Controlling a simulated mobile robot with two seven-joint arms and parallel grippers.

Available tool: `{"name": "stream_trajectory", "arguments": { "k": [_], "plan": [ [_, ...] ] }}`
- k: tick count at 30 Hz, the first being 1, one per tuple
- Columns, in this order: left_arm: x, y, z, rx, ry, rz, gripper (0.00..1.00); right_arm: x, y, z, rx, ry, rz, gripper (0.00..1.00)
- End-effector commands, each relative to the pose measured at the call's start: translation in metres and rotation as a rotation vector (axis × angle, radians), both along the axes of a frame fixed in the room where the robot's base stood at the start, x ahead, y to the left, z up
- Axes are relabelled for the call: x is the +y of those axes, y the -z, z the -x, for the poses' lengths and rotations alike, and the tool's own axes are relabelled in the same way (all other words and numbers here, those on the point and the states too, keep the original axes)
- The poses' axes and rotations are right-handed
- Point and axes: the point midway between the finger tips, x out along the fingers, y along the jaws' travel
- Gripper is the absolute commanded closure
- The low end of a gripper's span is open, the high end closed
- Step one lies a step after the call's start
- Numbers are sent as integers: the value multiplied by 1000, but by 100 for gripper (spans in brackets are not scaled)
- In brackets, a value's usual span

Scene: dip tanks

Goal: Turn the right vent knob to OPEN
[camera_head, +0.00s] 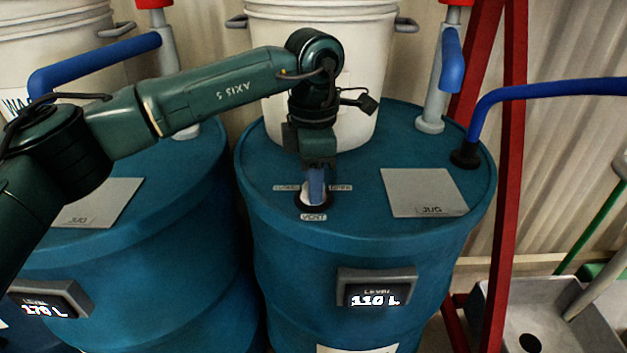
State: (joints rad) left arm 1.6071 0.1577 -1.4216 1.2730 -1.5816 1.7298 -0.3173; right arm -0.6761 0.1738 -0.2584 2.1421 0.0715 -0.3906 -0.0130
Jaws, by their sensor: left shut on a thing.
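The right vent knob (316,188) sits on top of the right blue drum (400,250). It has a blue grip on a pale body, inside a dark ring. A small label that seems to read CLOSE (286,188) is on its left, one that seems to read OPEN (341,188) is on its right, and a VENT label (313,217) is in front. My left gripper (317,168) comes down from above and is shut on the knob's blue grip. The gripper partly hides the knob, so I cannot tell which label it points to. My right gripper is not in view.
A pump with a blue handle (450,60), a blue hose (540,92) and a grey JUG plate (415,190) are to the right. A red frame (508,200) stands beside the drum. Another blue drum (150,270) is left.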

Motion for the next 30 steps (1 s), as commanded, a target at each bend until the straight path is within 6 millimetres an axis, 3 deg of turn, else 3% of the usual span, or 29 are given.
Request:
{"name": "stream_trajectory", "arguments": {
  "k": [10, 26, 27, 30],
  "plan": [
    [0, -1, -1, -3, 131, 2, 89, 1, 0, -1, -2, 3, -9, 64],
    [0, -1, -1, -3, 153, 2, 89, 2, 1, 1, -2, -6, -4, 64],
    [0, -1, -1, -3, 153, 2, 64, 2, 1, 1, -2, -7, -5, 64],
    [0, -1, -1, -2, 152, 2, 56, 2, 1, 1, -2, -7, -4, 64]
  ]
}}
